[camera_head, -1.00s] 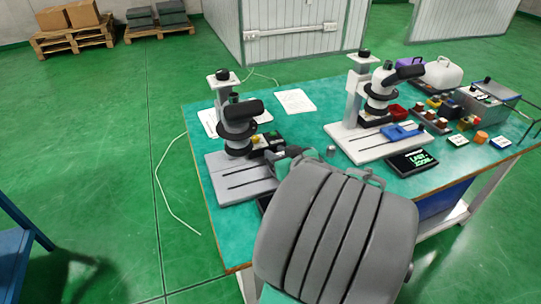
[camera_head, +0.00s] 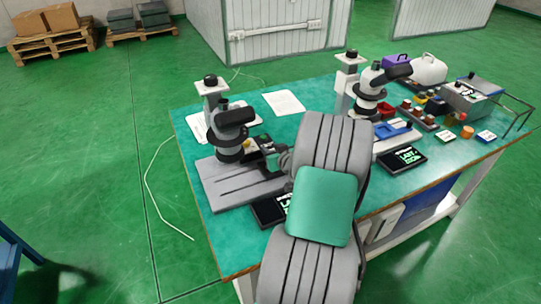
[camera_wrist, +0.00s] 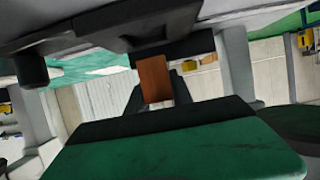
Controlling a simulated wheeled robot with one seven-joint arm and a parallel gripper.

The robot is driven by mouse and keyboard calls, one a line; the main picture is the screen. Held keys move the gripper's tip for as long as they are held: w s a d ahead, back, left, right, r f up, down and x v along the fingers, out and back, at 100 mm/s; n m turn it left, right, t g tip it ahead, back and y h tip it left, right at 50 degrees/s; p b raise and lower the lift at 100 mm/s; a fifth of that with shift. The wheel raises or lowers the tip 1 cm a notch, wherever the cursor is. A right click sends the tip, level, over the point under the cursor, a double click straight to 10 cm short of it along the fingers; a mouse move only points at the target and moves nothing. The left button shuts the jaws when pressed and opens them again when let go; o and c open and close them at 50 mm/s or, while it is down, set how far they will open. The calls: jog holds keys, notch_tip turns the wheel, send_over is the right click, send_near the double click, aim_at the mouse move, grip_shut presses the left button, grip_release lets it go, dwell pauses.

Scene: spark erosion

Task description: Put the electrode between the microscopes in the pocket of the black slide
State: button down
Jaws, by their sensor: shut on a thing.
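In the wrist view a copper-brown block (camera_wrist: 154,78), the electrode as far as I can tell, sits between the dark fingers of my gripper (camera_wrist: 160,85). The gripper is shut on it. In the head view my gripper (camera_head: 270,152) is just right of the left microscope (camera_head: 230,130), above the rear right of its grey base (camera_head: 228,184). The electrode cannot be made out there. The right microscope (camera_head: 368,92) stands farther right, with a blue slide (camera_head: 398,133) on its base. I cannot clearly separate the black slide from the dark gripper near the left microscope.
My arm covers the table between the microscopes. A display (camera_head: 402,159) lies right of it, and another (camera_head: 270,209) is partly hidden at the front edge. A rack of small blocks (camera_head: 418,115) and a grey box (camera_head: 462,98) stand right. Paper sheets (camera_head: 284,103) lie behind.

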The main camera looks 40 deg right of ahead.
notch_tip(320, 180, down, 2)
jog(key=shift+f, duration=0.25)
jog(key=shift+f, duration=0.1)
jog(key=shift+f, duration=0.15)
jog(key=c, duration=1.1)
grip_release()
jog(key=shift+s, duration=0.1)
